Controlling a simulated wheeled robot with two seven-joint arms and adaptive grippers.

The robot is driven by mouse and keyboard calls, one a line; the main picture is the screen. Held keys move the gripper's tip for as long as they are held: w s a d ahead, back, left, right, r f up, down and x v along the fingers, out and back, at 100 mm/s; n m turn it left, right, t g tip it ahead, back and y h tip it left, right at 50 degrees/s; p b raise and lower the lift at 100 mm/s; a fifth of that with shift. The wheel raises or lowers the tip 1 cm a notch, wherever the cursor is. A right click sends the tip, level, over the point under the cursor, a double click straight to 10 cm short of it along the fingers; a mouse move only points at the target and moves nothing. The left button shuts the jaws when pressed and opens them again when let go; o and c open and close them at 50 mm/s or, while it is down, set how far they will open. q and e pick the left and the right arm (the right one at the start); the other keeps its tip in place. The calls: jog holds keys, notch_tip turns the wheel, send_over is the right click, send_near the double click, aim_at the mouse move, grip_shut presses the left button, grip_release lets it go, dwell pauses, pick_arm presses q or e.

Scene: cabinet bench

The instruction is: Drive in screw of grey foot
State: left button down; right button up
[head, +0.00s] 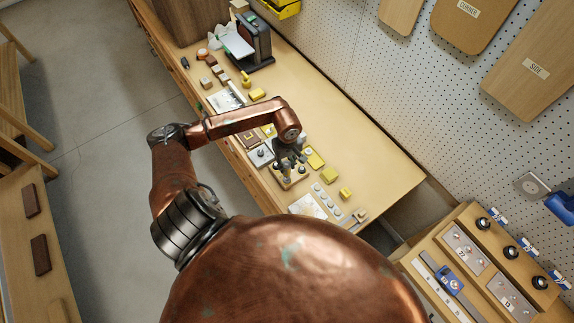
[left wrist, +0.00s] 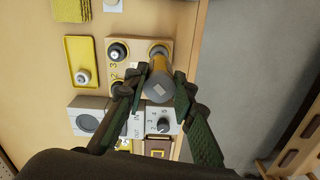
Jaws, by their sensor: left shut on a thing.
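My left gripper (left wrist: 160,90) is shut on an upright cylindrical tool with a yellow body and grey end (left wrist: 160,82), which looks like a screwdriver. In the head view the gripper (head: 287,162) points down over a small wooden board (head: 298,180) near the bench's front edge. In the left wrist view the board (left wrist: 139,46) carries printed numbers and round feet. A dark foot (left wrist: 117,52) is beside the "3". A grey round part (left wrist: 158,52) shows at the tool's far end and may be the grey foot. The tool hides the contact and any screw. My right gripper is not in view.
A yellow tray (left wrist: 74,44) holding a light round part lies beside the board. Grey boxes with a dial (left wrist: 163,124) stand close by the fingers. Several yellow items and white discs (head: 325,197) lie on the bench; its back right part (head: 375,165) is clear.

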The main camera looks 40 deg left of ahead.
pick_arm(q)
jog(key=shift+b, duration=0.4)
dwell(0.5)
jog(key=shift+f+b, duration=0.15)
jog(key=shift+b, duration=0.4)
dwell(0.7)
jog(key=shift+f+b, duration=0.1)
jog(key=shift+b, duration=0.4)
dwell(0.7)
dwell(0.4)
jog(key=shift+r+p, duration=0.7)
jog(key=shift+r, duration=2.35)
